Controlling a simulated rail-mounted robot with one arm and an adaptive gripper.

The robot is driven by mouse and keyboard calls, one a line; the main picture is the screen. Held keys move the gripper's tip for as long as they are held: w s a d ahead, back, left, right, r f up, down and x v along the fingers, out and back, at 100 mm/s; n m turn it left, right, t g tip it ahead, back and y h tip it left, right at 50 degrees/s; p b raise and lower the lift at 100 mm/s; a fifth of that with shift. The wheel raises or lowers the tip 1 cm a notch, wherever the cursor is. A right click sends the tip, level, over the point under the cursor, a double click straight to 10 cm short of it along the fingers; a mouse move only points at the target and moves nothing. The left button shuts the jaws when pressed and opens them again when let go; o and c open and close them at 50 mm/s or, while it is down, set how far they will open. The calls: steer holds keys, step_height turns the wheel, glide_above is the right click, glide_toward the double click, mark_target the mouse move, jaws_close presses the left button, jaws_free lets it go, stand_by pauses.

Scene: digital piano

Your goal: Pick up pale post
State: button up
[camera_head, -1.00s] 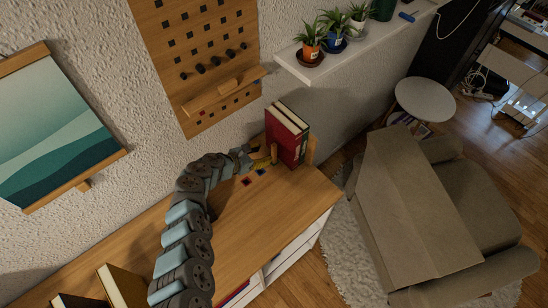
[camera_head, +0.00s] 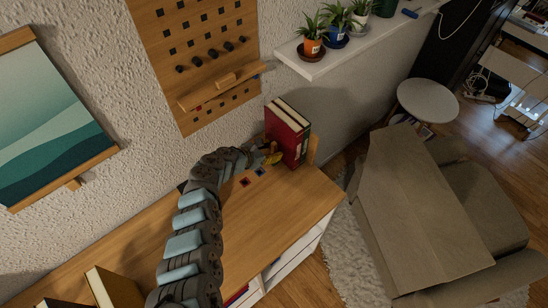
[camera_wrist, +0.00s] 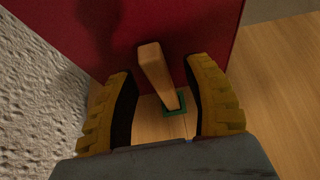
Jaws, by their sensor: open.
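The pale post (camera_wrist: 154,66) is a light wooden peg standing on a green-edged square (camera_wrist: 174,104) on the wooden top, right in front of the red book. My gripper (camera_wrist: 158,86) is open, with one yellow finger on each side of the post; I cannot tell whether either finger touches it. In the head view my gripper (camera_head: 270,157) is beside the red books, at the end of my arm, and largely hides the post there.
The red books (camera_head: 288,133) stand upright just behind the post, against a wooden bookend (camera_head: 312,150). Red and blue squares mark the cabinet top (camera_head: 290,198), which is clear toward the front. A rough white wall (camera_wrist: 38,100) is close on the left.

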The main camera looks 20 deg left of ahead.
steer(key=shift+w+d+f, duration=0.25)
steer(key=shift+w, duration=0.15)
jaws_close()
